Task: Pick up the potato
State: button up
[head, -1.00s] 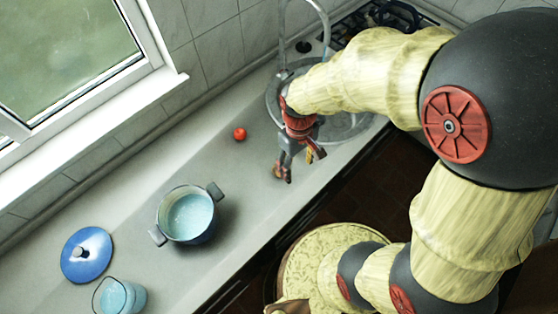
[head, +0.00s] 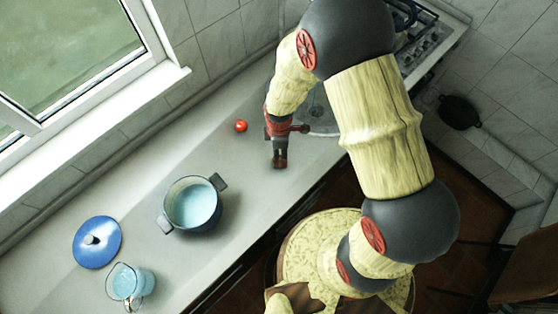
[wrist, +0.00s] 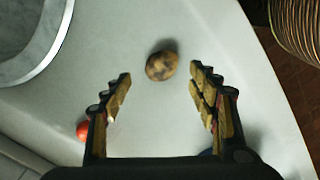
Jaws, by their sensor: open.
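The potato (wrist: 161,66) is brown and lumpy and lies on the pale counter (wrist: 240,75) in the wrist view. It sits just beyond my open fingertips, roughly centred between them, and nothing touches it. My gripper (wrist: 160,82) is open and empty, with its two fingers spread left and right. In the head view my gripper (head: 280,163) hangs over the counter near the sink, and the potato is not visible there, probably hidden by the gripper.
A red tomato-like item (head: 241,126) lies left of my gripper. A blue pot (head: 193,205), a blue lid (head: 97,242) and a glass jug (head: 131,284) stand further left. The sink (head: 322,112) is to the right. Counter around the potato is clear.

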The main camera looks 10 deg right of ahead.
notch_tip(320, 180, down, 6)
jog(key=shift+s+r, duration=0.1)
jog(key=shift+c, duration=1.2)
jog(key=c, duration=1)
